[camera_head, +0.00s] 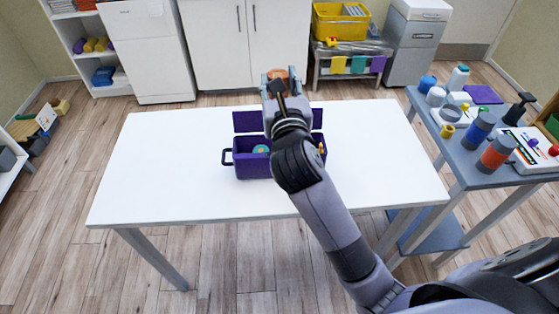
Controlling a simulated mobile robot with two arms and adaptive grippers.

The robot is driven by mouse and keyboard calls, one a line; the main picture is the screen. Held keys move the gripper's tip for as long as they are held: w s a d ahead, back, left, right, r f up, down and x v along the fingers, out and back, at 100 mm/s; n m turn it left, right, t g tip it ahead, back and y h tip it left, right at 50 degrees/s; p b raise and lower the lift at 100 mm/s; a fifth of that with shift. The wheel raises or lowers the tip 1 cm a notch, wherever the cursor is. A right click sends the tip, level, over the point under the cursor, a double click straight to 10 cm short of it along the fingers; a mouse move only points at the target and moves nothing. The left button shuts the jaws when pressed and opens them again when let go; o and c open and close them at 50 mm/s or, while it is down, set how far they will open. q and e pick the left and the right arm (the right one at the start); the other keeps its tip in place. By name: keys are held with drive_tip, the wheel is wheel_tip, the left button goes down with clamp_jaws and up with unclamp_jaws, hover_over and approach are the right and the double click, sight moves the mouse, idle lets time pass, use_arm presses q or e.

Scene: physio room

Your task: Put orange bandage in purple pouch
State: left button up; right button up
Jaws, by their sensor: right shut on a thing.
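The purple pouch (246,170) stands on the white table, its lid raised at the back and a dark handle on its left side. A teal round item (261,149) shows inside it, and a bit of yellow shows at its right end. My right arm hides the pouch's right part. My right gripper (281,82) is shut on the orange bandage (277,74), which shows at its far end, above the table's back edge in the picture and beyond the raised lid. My left gripper is not in view.
The white table (160,165) is bare on both sides of the pouch. A grey-blue side table (462,173) at the right holds bottles, rolls and a white device. White cabinets and a yellow crate (338,24) stand behind.

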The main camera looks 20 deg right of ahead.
drive_tip(key=shift+w+a+r, duration=0.15)
drive_tip(key=shift+w+r, duration=0.4)
drive_tip(key=shift+r, duration=0.25)
wheel_tip(320, 180, down, 3)
drive_tip(key=shift+f+b, duration=0.2)
drive_tip(key=shift+b, duration=0.1)
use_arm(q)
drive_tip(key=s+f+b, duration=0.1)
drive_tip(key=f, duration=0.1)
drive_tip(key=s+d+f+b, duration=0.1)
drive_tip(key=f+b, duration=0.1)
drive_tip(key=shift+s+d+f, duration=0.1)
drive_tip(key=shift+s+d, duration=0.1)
use_arm(e)
wheel_tip(320, 180, down, 16)
use_arm(q)
drive_tip(key=shift+b, duration=0.3)
use_arm(e)
drive_tip(key=shift+f, duration=0.1)
drive_tip(key=shift+f+b, duration=0.4)
drive_tip(key=shift+f, duration=0.2)
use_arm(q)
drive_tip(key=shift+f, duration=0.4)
use_arm(e)
drive_tip(key=o, duration=1.1)
drive_tip(key=shift+s+f, duration=0.1)
drive_tip(key=shift+f, duration=0.05)
